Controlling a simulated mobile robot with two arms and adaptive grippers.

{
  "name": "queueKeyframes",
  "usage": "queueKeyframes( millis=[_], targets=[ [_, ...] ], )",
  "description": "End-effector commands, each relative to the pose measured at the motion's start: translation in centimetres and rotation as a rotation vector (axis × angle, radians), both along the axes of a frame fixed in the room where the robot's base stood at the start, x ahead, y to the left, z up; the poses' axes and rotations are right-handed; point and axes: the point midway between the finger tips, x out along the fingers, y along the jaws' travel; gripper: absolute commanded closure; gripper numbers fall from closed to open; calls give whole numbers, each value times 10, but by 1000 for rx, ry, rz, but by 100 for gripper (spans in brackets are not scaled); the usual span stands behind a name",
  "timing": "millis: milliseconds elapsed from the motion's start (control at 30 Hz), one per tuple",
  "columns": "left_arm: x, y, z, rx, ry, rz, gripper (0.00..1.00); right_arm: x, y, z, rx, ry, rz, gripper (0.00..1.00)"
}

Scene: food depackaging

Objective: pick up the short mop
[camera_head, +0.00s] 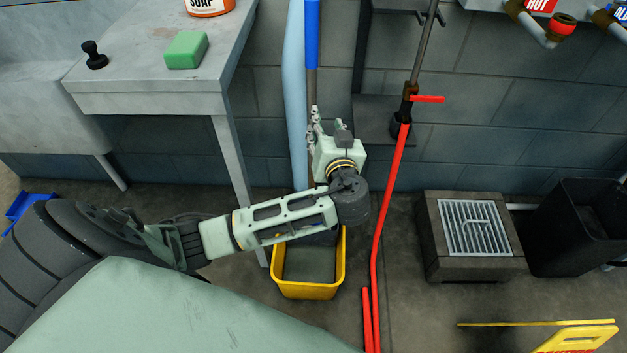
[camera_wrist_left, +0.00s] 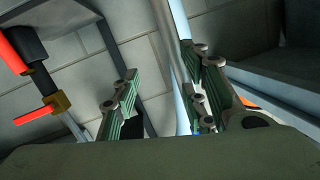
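A pole with a bright blue grip (camera_head: 312,35) and a thin brownish shaft stands upright against the wall in the head view; it looks like the short mop. Its lower part is hidden behind my left gripper (camera_head: 314,125), which is in front of or beside the shaft; I cannot tell if they touch. In the left wrist view, my left gripper (camera_wrist_left: 163,68) has its fingers spread, with wall visible between them. A pale pole (camera_wrist_left: 180,18) runs behind the right-hand finger there. The mop head is not visible. My right gripper is in neither view.
A light blue pole (camera_head: 296,95) stands just left of the mop. A yellow bucket (camera_head: 308,291) is below my left arm. A red pipe (camera_head: 388,190) rises to the right. A sink table (camera_head: 150,103) stands left, and a grated drain box (camera_head: 475,228) stands right.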

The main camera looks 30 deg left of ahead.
Motion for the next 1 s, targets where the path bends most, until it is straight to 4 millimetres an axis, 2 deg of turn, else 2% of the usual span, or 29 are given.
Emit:
queueKeyframes(
  millis=[33,100,233,733,1000],
  targets=[
    [-3,-1,20,-11,-86,18,60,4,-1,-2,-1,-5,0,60],
    [-10,0,44,-31,-182,43,60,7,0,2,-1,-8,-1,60],
    [-14,4,67,-51,-270,68,60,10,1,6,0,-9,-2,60],
    [27,53,66,-51,-276,73,60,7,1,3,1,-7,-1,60],
    [35,60,64,-55,-273,71,60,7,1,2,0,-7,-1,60]
  ],
)
